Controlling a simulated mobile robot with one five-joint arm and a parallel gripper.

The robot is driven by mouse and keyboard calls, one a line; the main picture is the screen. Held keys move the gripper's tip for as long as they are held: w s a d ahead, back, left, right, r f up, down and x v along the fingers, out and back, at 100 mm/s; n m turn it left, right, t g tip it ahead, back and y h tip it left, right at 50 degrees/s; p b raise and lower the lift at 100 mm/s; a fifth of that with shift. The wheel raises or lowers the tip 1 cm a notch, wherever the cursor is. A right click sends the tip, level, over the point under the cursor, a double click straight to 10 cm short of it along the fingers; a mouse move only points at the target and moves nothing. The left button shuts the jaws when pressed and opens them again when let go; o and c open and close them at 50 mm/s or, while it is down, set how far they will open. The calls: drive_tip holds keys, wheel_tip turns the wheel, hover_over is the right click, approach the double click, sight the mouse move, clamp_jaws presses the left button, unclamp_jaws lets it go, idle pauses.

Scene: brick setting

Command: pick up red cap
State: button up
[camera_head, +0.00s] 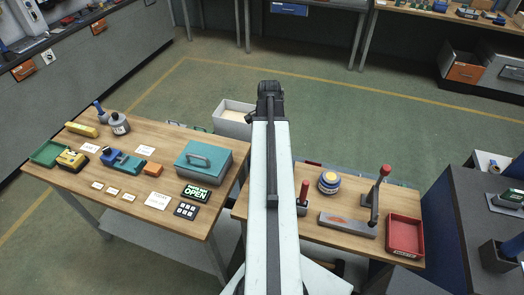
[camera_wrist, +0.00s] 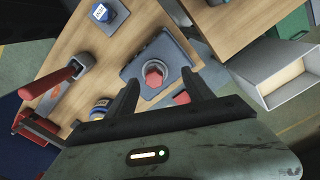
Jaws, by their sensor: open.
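A red hexagonal piece, which looks like the red cap (camera_wrist: 155,74), sits on a dark grey block (camera_wrist: 135,66) on the wooden table, in the wrist view. My gripper (camera_wrist: 160,80) is open, with its two dark fingers spread on either side of the cap in the picture and nothing between them. I cannot tell how far above the cap the fingers are. A second, smaller red part (camera_wrist: 181,98) shows beside the right finger. In the head view my gripper (camera_head: 270,92) is at the far end of my raised arm. I cannot make out the cap there.
The right table (camera_head: 345,241) holds a red-handled upright tool (camera_head: 303,192), a round tin (camera_head: 329,182), a red-handled clamp (camera_head: 376,195) and a red tray (camera_head: 405,235). The left table holds a teal box (camera_head: 203,162) and several small items. A white bin (camera_head: 233,119) stands behind.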

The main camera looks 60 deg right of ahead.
drive_tip(key=shift+s+d+r+m, duration=0.1)
drive_tip(key=shift+s+d+m, duration=0.5)
drive_tip(key=shift+s+d, duration=0.3)
wheel_tip(320, 180, down, 3)
drive_tip(key=b, duration=0.3)
drive_tip(key=shift+w, duration=0.1)
drive_tip(key=shift+r, duration=0.1)
drive_tip(key=f+b, duration=0.5)
drive_tip(key=shift+s+d+f, duration=0.1)
drive_tip(key=shift+s+f, duration=0.05)
drive_tip(key=shift+s, duration=0.15)
drive_tip(key=shift+c, duration=0.3)
clamp_jaws()
